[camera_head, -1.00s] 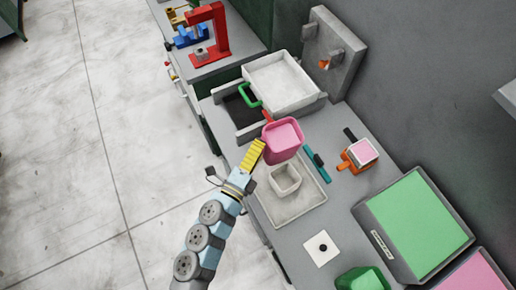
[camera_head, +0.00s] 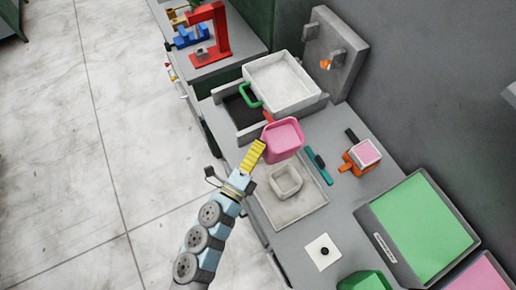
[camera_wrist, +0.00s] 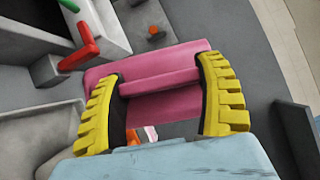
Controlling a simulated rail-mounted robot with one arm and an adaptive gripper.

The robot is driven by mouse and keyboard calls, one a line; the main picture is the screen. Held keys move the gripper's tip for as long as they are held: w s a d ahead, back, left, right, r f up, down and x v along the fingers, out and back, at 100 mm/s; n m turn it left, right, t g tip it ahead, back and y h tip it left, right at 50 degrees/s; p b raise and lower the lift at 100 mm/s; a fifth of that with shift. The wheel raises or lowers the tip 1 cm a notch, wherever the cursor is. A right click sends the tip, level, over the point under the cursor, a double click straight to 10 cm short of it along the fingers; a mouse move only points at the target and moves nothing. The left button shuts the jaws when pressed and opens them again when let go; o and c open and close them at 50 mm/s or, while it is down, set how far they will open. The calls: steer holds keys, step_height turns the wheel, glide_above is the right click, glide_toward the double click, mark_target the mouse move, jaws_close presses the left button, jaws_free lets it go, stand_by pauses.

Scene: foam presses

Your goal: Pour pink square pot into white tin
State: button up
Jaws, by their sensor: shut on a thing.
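The pink square pot (camera_head: 283,140) is held above the worktop, upright or nearly so, with its open top showing in the head view. My gripper (camera_head: 253,155) has yellow ribbed fingers and is shut on the pot's near side. In the wrist view, the pot (camera_wrist: 160,77) lies between the two fingers (camera_wrist: 160,100). The white square tin (camera_head: 286,181) stands on a pale tray (camera_head: 305,207), just below and beside the pot in the head view. Whether anything is in the pot is hard to tell.
A large white bin (camera_head: 284,82) and a green handle (camera_head: 250,97) are behind the pot. A teal tool (camera_head: 317,164) and an orange clamp with a pink block (camera_head: 362,155) lie to the right. A green-topped press (camera_head: 418,226) stands further right.

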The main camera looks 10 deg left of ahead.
steer(key=shift+w+a+f+m+h+b, duration=0.15)
steer(key=shift+f+m+h+b, duration=0.25)
steer(key=shift+b, duration=0.8)
steer(key=shift+w+a+r+m+t+h+b, duration=0.15)
steer(key=shift+m+t+b, duration=0.35)
steer(key=shift+b, duration=0.55)
steer(key=shift+w+r+m+t+h+b, duration=0.1)
steer(key=shift+w+m+t+h+b, duration=0.1)
steer(key=shift+m+b, duration=0.65)
stand_by(0.6)
steer(key=shift+w+a+f+m+t+h+b, duration=0.15)
steer(key=shift+m+h+b, duration=0.5)
steer(key=shift+b, duration=0.65)
steer(key=shift+f+m+t+h+b, duration=0.15)
steer(key=shift+m+h+b, duration=0.25)
steer(key=shift+m+b, duration=0.7)
steer(key=shift+w+a+f+m+t+h+b, duration=0.15)
steer(key=shift+m+h+b, duration=0.35)
steer(key=shift+b, duration=1.05)
stand_by(0.3)
